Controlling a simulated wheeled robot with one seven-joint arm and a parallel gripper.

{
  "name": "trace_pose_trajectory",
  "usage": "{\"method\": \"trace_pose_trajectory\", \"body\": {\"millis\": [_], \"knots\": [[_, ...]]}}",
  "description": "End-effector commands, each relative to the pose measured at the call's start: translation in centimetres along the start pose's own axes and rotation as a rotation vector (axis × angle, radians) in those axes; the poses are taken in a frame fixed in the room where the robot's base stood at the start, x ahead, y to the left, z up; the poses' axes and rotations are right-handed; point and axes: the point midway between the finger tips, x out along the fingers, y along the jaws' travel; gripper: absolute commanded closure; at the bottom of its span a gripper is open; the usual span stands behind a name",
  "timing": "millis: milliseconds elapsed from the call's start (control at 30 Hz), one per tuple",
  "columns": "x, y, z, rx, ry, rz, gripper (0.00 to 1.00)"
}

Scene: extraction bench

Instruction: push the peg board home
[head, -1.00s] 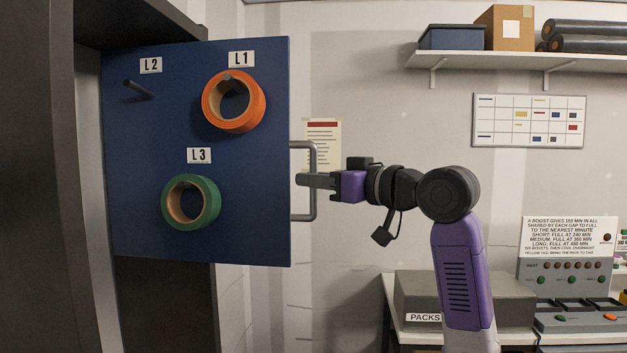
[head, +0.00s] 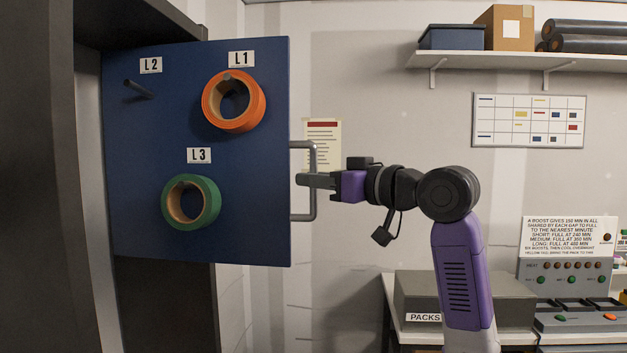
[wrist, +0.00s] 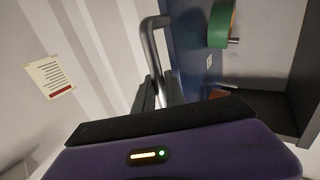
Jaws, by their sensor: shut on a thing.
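The blue peg board (head: 140,200) stands pulled out of a dark cabinet at the left of the head view. It has pegs labelled L1, L2 and L3. An orange ring (head: 256,112) hangs at L1 and a green ring (head: 210,205) at L3. The L2 peg (head: 138,88) is bare. A grey bar handle (head: 314,160) is on the board's right edge. My gripper (head: 308,180) is shut on the handle. In the wrist view the handle (wrist: 150,45) runs down between the fingers, and the board's blue face (wrist: 188,60) and the green ring (wrist: 220,22) show beyond.
The dark cabinet (head: 40,180) frames the board at the left. A bench with a grey PACKS box (head: 480,300) and a control panel (head: 565,268) stands at the lower right. A wall shelf (head: 510,60) is above.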

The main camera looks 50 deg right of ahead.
Motion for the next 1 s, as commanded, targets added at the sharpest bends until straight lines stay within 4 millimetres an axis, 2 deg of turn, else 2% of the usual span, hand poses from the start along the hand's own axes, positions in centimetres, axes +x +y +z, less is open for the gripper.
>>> {"method": "trace_pose_trajectory", "body": {"millis": [233, 500, 767, 800, 867, 1000], "knots": [[0.5, -0.3, 0.0, 0.0, 0.001, -0.002, 1.0], [3.6, -2.5, -0.1, 0.001, 0.0, -0.003, 1.0], [3.7, -2.5, -0.1, 0.0, 0.002, -0.003, 1.0], [3.7, -2.6, -0.1, 0.0, 0.002, -0.003, 0.78], [3.7, -2.5, -0.1, 0.0, 0.002, -0.002, 0.66], [3.7, -2.5, 0.0, 0.0, 0.001, -0.003, 0.64]]}}
